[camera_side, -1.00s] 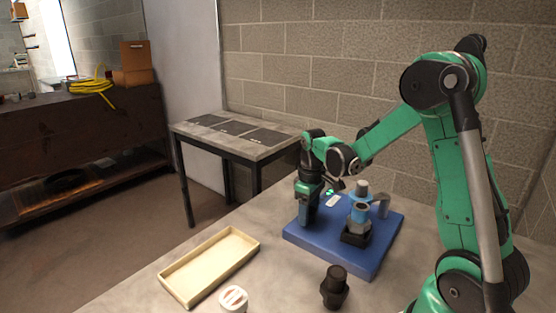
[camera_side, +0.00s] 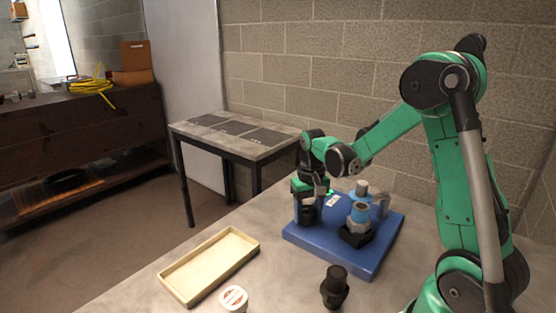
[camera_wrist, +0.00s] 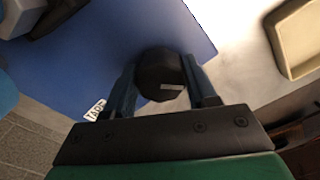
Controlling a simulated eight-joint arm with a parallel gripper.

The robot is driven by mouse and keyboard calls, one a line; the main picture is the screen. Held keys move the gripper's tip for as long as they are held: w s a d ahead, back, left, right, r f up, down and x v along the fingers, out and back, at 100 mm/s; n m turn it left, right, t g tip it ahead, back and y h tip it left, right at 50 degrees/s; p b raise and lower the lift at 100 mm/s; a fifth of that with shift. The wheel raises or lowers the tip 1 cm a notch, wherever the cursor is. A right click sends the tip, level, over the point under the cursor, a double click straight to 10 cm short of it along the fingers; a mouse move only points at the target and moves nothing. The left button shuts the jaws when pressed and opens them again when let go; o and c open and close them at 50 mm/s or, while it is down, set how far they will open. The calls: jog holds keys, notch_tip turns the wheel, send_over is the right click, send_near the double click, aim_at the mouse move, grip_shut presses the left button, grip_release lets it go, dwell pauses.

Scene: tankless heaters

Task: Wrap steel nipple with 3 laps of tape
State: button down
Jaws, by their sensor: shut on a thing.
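My gripper (camera_side: 308,207) points down over the left part of a blue base (camera_side: 345,259). It is shut on a dark round piece (camera_wrist: 160,72) with a small pale label, seen between its two fingers in the wrist view. In the side view the piece is a small black shape below the jaws. To the right, a grey fitting with a blue part (camera_side: 360,212) stands upright in a black clamp (camera_side: 355,237). I cannot tell for sure which part is the steel nipple.
A cream tray (camera_side: 212,263) lies left of the base; it also shows in the wrist view (camera_wrist: 284,45). A black fitting (camera_side: 335,288) stands in front. A white tag (camera_side: 333,200) lies on the base. The table between tray and base is clear.

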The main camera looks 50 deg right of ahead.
aim_at(308, 210)
jog(key=shift+m, duration=0.6)
jog(key=shift+c, duration=1.4)
grip_release()
jog(key=shift+r, duration=2.85)
